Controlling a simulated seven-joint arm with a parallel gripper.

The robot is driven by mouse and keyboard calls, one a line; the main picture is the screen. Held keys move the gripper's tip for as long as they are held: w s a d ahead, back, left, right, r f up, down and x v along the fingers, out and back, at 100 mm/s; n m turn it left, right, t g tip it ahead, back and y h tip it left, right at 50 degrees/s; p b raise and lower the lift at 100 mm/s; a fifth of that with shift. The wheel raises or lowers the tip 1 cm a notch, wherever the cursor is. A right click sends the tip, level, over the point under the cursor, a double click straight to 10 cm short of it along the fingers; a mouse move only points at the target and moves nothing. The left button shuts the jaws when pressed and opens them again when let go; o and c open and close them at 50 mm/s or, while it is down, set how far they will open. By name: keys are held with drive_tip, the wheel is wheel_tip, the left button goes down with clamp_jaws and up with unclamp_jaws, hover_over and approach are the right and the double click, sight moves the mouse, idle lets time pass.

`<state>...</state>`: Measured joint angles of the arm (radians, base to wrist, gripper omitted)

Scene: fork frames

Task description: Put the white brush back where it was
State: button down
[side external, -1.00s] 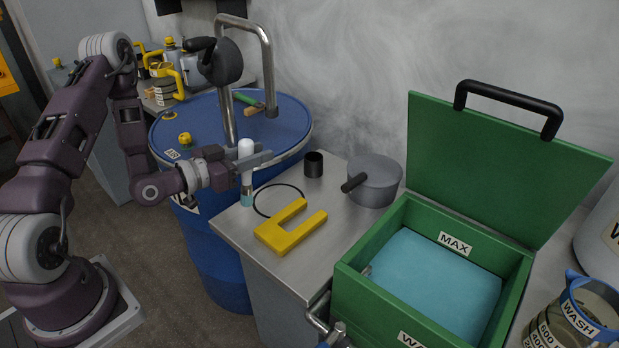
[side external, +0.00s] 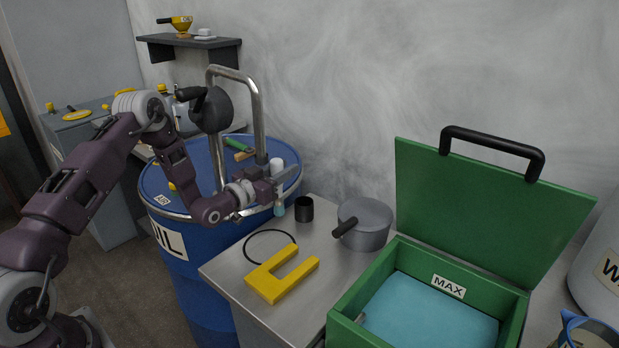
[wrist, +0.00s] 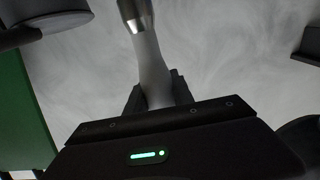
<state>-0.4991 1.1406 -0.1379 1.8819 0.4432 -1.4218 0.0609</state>
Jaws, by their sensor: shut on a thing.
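The white brush (side external: 277,165) is upright in my gripper (side external: 275,188) in the side view. Its white end points up and its teal end points down, just left of a small black cup (side external: 304,209). My gripper is shut on its middle, near the back edge of the steel table (side external: 225,270) and beside the blue drum (side external: 185,270). I cannot tell whether the tip touches anything. In the wrist view the brush's pale handle (wrist: 152,75) rises from between the fingers, with a silver band at the top of the picture.
A grey pot (side external: 366,226), a yellow U-shaped block (side external: 282,274) and a thin black ring (side external: 246,248) are on the table. A metal pipe frame (side external: 258,110) stands over the drum.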

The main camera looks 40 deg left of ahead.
sight(281, 195)
drive_tip(key=w, duration=1)
wheel_tip(281, 195, down, 7)
drive_tip(key=shift+w, duration=0.25)
drive_tip(key=shift+f, duration=0.1)
drive_tip(key=c, duration=1.1)
unclamp_jaws()
drive_tip(key=s, duration=1.2)
